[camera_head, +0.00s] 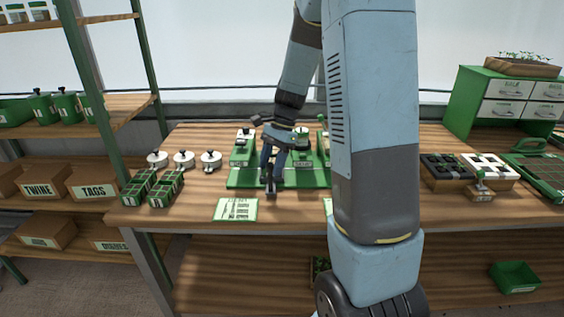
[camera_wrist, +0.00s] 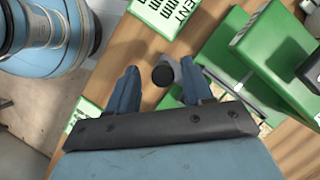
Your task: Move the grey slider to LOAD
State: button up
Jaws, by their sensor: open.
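The grey slider (camera_wrist: 174,69) shows in the wrist view with a round dark knob (camera_wrist: 162,76) at its end. The knob appears between the two blue fingers of my gripper (camera_wrist: 159,66), which are apart, with visible space on both sides. In the head view my gripper (camera_head: 271,176) points down at the front edge of the green seeder base (camera_head: 305,178), and the slider is mostly hidden behind the fingers. I cannot tell the knob's height relative to the fingertips. No LOAD mark is readable in either view.
A printed card (camera_head: 237,209) lies in front of the seeder. White-lidded pots (camera_head: 184,160) and green cell trays (camera_head: 160,190) stand to the left. A dark tray (camera_head: 446,168) and a green drawer cabinet (camera_head: 468,98) are on the right. Bare wood lies at the front.

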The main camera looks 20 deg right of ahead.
jog(key=shift+r, duration=0.1)
jog(key=v, duration=1.3)
jog(key=shift+r, duration=0.25)
jog(key=shift+d, duration=0.1)
jog(key=s+a+r+n+t+h, duration=0.2)
jog(key=s+n, duration=0.4)
jog(key=s, duration=0.6)
jog(key=s+a+r+n+t+h, duration=0.2)
jog(key=s+a+r+n+t, duration=0.2)
jog(key=s+n, duration=0.3)
jog(key=shift+s+a+r+n+t, duration=0.25)
jog(key=shift+s+t, duration=0.45)
jog(key=shift+s, duration=2.15)
jog(key=shift+f, duration=0.1)
